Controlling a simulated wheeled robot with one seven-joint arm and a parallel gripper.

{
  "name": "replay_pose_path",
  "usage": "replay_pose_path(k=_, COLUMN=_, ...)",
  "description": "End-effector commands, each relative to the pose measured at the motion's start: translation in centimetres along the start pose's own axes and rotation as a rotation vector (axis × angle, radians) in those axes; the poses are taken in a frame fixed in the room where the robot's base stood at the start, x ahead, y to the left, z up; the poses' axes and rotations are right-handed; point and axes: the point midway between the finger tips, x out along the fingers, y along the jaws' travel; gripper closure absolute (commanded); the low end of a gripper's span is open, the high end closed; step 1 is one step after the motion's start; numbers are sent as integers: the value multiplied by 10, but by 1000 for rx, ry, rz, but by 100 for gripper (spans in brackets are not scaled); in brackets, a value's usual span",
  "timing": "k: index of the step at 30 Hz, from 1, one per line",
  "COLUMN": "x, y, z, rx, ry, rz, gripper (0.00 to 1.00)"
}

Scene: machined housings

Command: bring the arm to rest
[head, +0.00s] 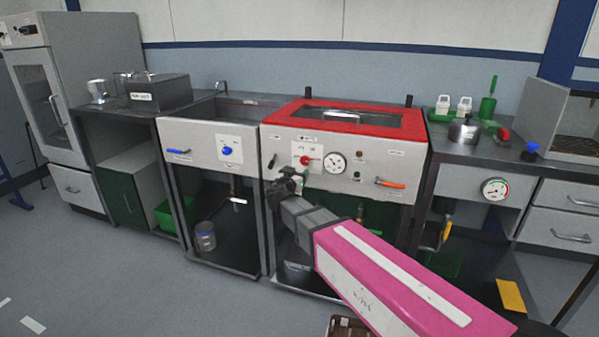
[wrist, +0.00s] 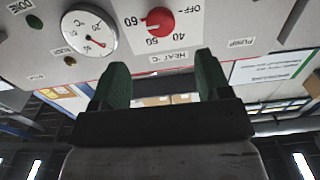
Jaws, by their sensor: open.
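My arm, with its pink and white link, reaches out from the lower right in the head view. My gripper (head: 287,183) is in front of the red-topped washer unit (head: 413,125), low and left on its front panel. In the wrist view my gripper (wrist: 161,80) has its two green fingers spread apart, with nothing between them. The red heat knob (wrist: 160,20) is just beyond the fingertips, apart from them as far as I can see. It also shows in the head view (head: 305,160), above and right of the gripper.
A round gauge (head: 335,162) and an orange-handled lever (head: 390,183) are on the same panel. A sink unit with a blue knob (head: 228,151) stands to the left. A bench with a pot (head: 464,131) is to the right. Open floor (head: 130,270) lies at the front left.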

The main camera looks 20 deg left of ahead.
Motion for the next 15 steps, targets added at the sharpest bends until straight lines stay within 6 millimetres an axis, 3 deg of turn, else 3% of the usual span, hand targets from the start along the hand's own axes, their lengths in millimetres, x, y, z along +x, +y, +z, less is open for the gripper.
replay_pose_path(k=2, x=2, y=8, z=3, rx=-6, ry=-11, rz=14, gripper=30)
replay_pose_path(k=5, x=11, y=36, z=12, rx=-32, ry=-56, rz=67, gripper=30)
replay_pose_path(k=10, x=29, y=122, z=46, rx=-113, ry=-227, rz=218, gripper=30)
replay_pose_path(k=15, x=33, y=211, z=86, rx=-190, ry=-455, rz=342, gripper=30)
